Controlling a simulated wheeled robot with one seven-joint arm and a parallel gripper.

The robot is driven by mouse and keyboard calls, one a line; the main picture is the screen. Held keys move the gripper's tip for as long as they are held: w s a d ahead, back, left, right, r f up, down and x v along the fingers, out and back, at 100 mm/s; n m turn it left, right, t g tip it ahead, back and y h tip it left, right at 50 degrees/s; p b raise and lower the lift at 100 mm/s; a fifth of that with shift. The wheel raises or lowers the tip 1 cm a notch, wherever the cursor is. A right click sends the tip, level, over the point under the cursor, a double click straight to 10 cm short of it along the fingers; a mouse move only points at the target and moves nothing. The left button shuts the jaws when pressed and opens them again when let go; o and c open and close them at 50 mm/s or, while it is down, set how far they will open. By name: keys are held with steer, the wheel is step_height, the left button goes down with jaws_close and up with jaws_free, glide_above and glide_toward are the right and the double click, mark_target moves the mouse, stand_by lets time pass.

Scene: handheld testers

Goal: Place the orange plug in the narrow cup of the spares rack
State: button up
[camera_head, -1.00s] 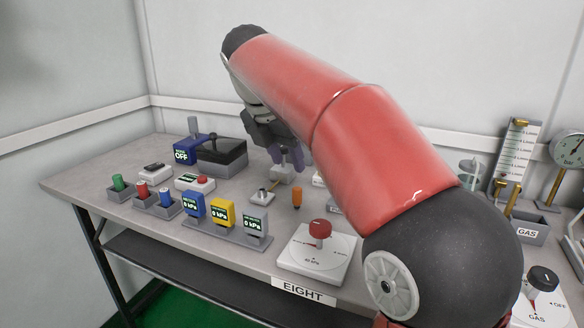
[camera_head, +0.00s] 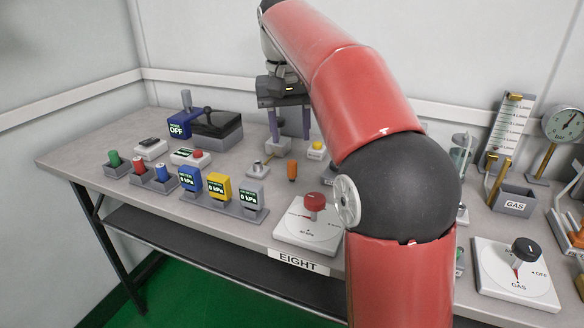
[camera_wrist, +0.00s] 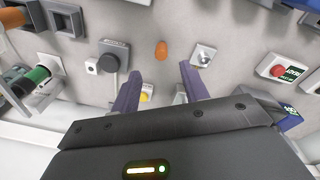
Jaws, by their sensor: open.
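The orange plug (camera_head: 292,171) stands upright on the bench, behind the white dial with the red knob. It also shows in the wrist view (camera_wrist: 161,50), beyond the fingertips and roughly centred between them. My gripper (camera_head: 290,145) is open and empty, above the bench and behind the plug. Its two purple fingers are wide apart in the wrist view (camera_wrist: 160,75). I cannot identify the spares rack for certain. A grey square cup (camera_wrist: 65,18) shows at the upper left of the wrist view, and its counterpart is hidden behind my arm in the head view.
A small metal stud on a plate (camera_head: 257,169) stands left of the plug, and a yellow button box (camera_head: 316,150) behind it. Three coloured meters stand front left. A black-knobbed grey box (camera_wrist: 112,55) is near the fingers.

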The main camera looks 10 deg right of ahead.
mark_target(292, 162)
steer(key=m, duration=0.5)
steer(key=shift+w+d, duration=0.15)
steer(key=shift+w, duration=0.05)
steer(key=m, duration=0.2)
steer(key=shift+w+m+g+y, duration=0.1)
steer(key=shift+m+g+y, duration=0.2)
steer(key=shift+m+y, duration=0.1)
steer(key=shift+d+f, duration=0.1)
steer(key=shift+f, duration=0.05)
steer(key=shift+m, duration=0.3)
step_height(292, 162, down, 8)
steer(key=shift+r+b, duration=0.2)
steer(key=shift+b, duration=0.7)
jaws_close()
